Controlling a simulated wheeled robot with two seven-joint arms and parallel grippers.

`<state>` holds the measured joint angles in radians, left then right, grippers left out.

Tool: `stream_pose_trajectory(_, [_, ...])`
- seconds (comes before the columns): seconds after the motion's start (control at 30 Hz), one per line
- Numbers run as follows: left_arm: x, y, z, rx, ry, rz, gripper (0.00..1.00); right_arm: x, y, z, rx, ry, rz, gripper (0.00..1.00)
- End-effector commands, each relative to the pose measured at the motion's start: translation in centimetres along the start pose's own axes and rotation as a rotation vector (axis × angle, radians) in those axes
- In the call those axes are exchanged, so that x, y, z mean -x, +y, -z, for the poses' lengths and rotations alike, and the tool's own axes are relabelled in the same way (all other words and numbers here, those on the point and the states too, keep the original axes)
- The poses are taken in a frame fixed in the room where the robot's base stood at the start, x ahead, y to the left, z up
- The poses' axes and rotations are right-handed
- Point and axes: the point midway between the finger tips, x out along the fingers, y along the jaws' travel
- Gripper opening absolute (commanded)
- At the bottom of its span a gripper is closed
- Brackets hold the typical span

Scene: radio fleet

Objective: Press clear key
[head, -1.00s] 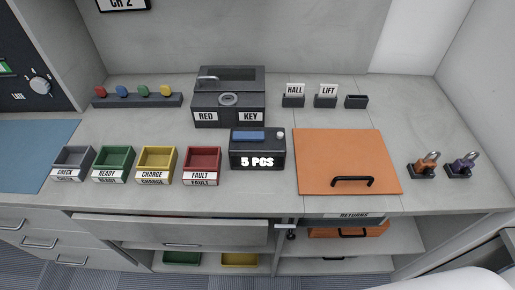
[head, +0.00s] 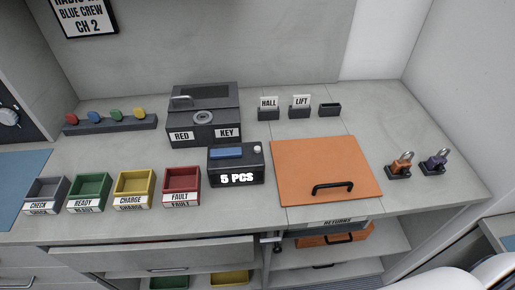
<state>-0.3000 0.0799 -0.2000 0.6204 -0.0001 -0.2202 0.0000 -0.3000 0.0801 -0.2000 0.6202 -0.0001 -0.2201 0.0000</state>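A black counter box (head: 236,177) with the lit text "5 PCS" on its front stands on the bench near the middle of the head view. Its top carries a blue panel (head: 227,153) and a small pale round button (head: 257,149) at the right. No lettering for a clear key is readable on it. Neither of my grippers is in view.
A dark box (head: 203,128) marked RED KEY stands behind the counter. Open bins (head: 181,184) stand to its left and an orange board (head: 300,188) with a black handle lies to its right. Two padlocks (head: 403,163) sit further right. Bare bench lies between them.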

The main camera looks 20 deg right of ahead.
Motion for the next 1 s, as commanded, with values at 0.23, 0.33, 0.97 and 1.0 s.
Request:
stream_pose_trajectory(0.23, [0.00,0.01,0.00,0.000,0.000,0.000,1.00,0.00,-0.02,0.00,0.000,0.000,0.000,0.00])
stream_pose_trajectory(0.33, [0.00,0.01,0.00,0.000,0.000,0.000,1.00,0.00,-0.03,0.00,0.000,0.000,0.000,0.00])
stream_pose_trajectory(0.97, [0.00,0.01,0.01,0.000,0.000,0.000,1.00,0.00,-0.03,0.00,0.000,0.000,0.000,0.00])
stream_pose_trajectory(1.0, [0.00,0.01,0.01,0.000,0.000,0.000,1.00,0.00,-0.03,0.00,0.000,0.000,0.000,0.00])
